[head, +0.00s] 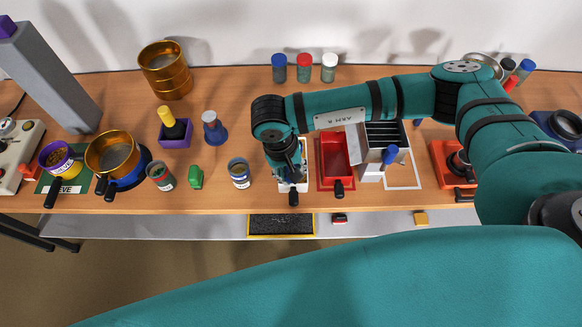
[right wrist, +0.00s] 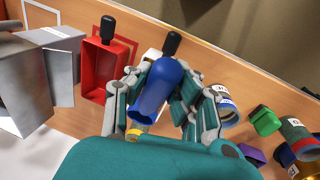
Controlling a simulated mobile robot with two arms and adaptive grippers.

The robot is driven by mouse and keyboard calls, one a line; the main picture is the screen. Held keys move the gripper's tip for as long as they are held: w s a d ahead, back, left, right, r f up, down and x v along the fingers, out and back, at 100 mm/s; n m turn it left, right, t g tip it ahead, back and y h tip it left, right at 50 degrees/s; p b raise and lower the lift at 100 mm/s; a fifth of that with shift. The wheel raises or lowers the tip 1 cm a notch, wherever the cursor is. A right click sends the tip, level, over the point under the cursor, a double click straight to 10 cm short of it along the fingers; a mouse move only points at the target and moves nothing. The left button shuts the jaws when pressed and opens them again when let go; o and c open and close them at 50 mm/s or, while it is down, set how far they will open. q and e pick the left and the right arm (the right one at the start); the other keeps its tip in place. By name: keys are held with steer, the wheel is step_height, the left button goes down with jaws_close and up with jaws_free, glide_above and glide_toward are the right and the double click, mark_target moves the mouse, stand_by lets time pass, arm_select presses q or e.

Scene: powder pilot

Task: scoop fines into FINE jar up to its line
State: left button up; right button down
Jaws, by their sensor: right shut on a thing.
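My right gripper (head: 291,160) hangs over a white tray (head: 286,187) with a black handle at the middle of the bench. In the right wrist view the right gripper (right wrist: 162,95) is shut on a blue scoop-like tool (right wrist: 155,95), its hollow end toward the camera. The tray's contents are mostly hidden by the gripper. A jar with a blue band (head: 240,173) stands left of the gripper; it also shows in the right wrist view (right wrist: 227,107). A second jar (head: 160,176) stands further left. Their labels are too small to read. My left gripper is not in view.
A red tray (head: 334,152) and a grey slotted box (head: 368,150) stand right of the gripper. A green object (head: 196,177) lies between the jars. Gold sieves (head: 112,152) stand at the left. Three capped bottles (head: 304,68) stand at the back.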

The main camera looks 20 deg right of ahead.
mark_target(292, 188)
steer(key=shift+s, duration=0.25)
steer(key=shift+w+f+b, duration=0.2)
steer(key=shift+w+b, duration=0.15)
steer(key=shift+b, duration=0.15)
steer(key=shift+w+d+f+g+b, duration=0.2)
steer(key=shift+g+b, duration=0.3)
steer(key=shift+b, duration=0.4)
steer(key=w+f+g+y+b, duration=0.1)
steer(key=b, duration=0.2)
steer(key=shift+g, duration=0.4)
step_height(292, 188, down, 4)
steer(key=b, duration=0.5)
steer(key=shift+w+d+r, duration=0.1)
steer(key=shift+d, duration=0.05)
steer(key=shift+b, duration=0.3)
